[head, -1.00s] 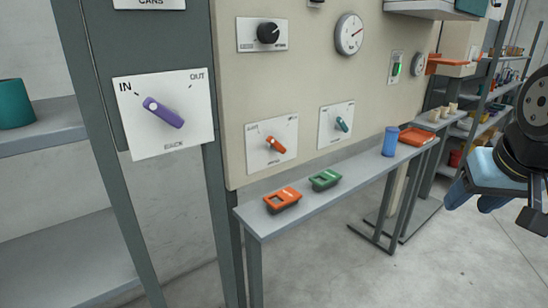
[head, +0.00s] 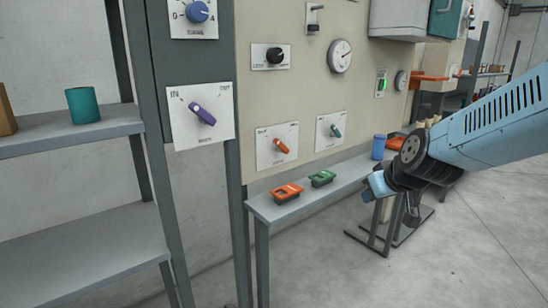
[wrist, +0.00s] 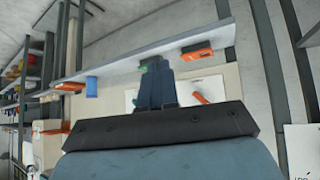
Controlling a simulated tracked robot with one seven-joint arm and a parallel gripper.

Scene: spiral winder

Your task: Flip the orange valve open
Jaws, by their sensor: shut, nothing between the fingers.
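The orange valve (head: 281,146) is a small handle on a white plate on the beige panel. It is tilted, running from upper left to lower right. It also shows in the wrist view (wrist: 200,98), just right of the fingers, with the picture upside down. My gripper (head: 412,218) hangs in front of the shelf at right in the head view, well away from the valve. In the wrist view my gripper (wrist: 156,66) has its fingers together and empty. The fingers hide part of the panel and a green block there.
A teal valve (head: 335,131) sits right of the orange one. A purple lever (head: 202,114) is at left. Open floor lies in front.

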